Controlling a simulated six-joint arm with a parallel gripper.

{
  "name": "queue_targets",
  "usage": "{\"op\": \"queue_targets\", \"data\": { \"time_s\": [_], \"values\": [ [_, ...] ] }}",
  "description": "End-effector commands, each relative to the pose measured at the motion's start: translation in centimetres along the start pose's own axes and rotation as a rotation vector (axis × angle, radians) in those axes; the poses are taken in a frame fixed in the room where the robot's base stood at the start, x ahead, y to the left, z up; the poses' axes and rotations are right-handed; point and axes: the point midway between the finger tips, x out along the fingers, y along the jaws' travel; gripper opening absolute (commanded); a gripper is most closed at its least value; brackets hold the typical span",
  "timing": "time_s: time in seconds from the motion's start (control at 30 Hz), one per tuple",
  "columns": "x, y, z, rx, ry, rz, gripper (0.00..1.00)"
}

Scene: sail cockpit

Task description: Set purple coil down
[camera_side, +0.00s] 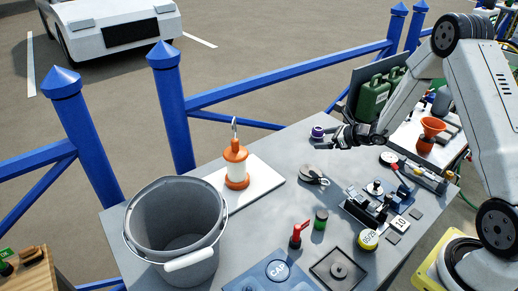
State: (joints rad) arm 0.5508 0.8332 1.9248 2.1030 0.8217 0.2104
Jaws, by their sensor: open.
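The purple coil (318,132) is a small purple and pale thing at the tips of my gripper (329,138), near the far edge of the grey table (278,151). My gripper reaches in from the right and its jaws are open. The coil is too small here to tell whether it touches the fingers, or whether it rests on the table or is above it. Part of the coil's right side is hidden by the fingers.
A metal shackle-like piece (312,175), green cylinder (320,219), red-handled switch (298,234) and winch parts (375,205) lie forward. Green jerrycans (373,100) stand behind.

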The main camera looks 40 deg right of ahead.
Motion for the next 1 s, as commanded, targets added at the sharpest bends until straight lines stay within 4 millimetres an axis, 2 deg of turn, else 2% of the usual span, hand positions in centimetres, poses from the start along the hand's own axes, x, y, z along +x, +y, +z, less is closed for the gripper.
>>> {"op": "queue_targets", "data": {
  "time_s": [0.03, 0.2, 0.5, 0.8, 1.0],
  "values": [
    [-0.2, 1.7, 0.8, -0.067, 0.017, 0.057, 1.0],
    [-1.3, 6.8, 2.2, -0.302, 0.073, 0.241, 1.0],
    [-4.9, 14.1, 3.0, -0.746, 0.153, 0.531, 1.0],
    [-9.3, 18.8, 2.5, -1.226, 0.199, 0.775, 1.0],
    [-12.2, 20.5, 2.2, -1.566, 0.208, 0.908, 1.0]
  ]
}}
